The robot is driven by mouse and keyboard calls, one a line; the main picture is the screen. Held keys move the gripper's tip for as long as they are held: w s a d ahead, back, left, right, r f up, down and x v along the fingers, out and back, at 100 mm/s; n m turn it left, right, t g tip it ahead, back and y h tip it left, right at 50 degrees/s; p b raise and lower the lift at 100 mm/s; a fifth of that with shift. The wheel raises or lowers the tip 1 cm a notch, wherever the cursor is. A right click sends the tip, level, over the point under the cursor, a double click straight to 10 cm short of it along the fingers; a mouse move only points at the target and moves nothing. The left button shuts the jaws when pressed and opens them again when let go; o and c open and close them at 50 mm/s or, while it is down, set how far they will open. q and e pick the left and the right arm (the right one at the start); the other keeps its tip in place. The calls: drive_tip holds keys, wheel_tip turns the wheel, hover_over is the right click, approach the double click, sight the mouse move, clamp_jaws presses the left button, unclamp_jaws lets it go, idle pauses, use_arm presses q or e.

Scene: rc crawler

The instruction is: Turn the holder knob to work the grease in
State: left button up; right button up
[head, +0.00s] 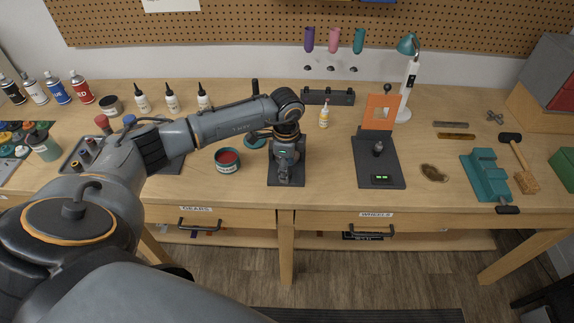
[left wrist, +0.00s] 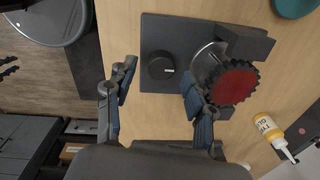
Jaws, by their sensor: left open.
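The holder's dark base plate (left wrist: 152,31) lies flat on the bench; its edge also shows in the head view (head: 272,180). A round black knob (left wrist: 161,68) with a pale mark sits on the plate. Beside it, a toothed gear (left wrist: 231,82) with a red face is mounted in the holder. My left gripper (left wrist: 157,73) is open over the plate, one finger on each side of the knob; contact is not visible. In the head view my left gripper (head: 285,168) hides most of the holder.
An open tin with red contents (head: 228,161) stands just left of the holder. A dark stand with an orange panel (head: 381,112) is to the right. Bench space between the holder and that stand is clear.

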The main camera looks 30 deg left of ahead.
use_arm(q)
drive_tip(key=shift+f, duration=0.6)
clamp_jaws()
